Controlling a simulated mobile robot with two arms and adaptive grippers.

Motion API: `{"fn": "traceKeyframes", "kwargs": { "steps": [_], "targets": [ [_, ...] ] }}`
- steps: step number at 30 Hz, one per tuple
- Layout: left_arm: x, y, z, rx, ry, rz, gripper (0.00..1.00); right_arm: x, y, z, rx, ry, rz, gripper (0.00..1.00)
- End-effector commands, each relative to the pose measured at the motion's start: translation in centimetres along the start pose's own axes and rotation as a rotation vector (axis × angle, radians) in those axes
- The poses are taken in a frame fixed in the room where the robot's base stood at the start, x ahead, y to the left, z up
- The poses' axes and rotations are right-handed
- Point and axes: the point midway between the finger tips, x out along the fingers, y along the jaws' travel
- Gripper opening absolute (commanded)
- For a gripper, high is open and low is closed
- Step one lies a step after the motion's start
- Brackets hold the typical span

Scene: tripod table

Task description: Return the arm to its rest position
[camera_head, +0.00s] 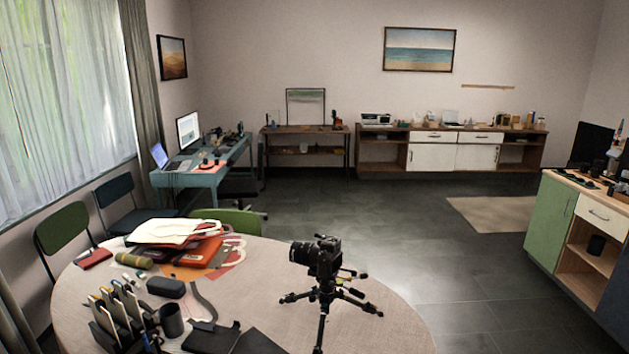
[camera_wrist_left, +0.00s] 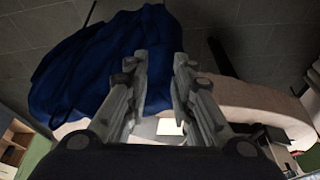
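My left gripper (camera_wrist_left: 158,95) shows in the left wrist view with its two fingers apart and nothing between them. Behind the fingers are dark blue cloth (camera_wrist_left: 105,60) and the pale edge of the round table (camera_wrist_left: 245,100). Neither arm shows in the head view, and my right gripper is in no view. In the head view the round table (camera_head: 395,325) stands in front, with a black camera (camera_head: 318,257) on a small tripod (camera_head: 326,296) upright on it.
The table holds bags (camera_head: 195,250), a dark mug (camera_head: 171,320), a case (camera_head: 166,287) and a desk organizer (camera_head: 117,320). Chairs (camera_head: 62,232) stand at its left. A green cabinet (camera_head: 551,222) stands at the right. The floor (camera_head: 400,225) between table and back sideboard is open.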

Motion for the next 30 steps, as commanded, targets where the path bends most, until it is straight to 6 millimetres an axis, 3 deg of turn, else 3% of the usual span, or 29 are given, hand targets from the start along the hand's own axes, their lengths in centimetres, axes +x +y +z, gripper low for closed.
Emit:
{"fn": "traceKeyframes", "kwargs": {
  "steps": [11,17,24,30],
  "targets": [
    [9.3,0.4,1.2,0.003,-0.031,0.004,0.23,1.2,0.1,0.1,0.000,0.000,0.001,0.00],
    [16.6,0.8,3.6,0.008,-0.060,0.009,0.23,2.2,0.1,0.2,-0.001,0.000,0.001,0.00],
    [27.0,1.2,9.3,0.015,-0.102,0.014,0.23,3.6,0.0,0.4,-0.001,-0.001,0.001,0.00],
    [33.9,1.6,15.7,0.024,-0.137,0.019,0.23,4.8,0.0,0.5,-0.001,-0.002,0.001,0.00]
  ]
}}
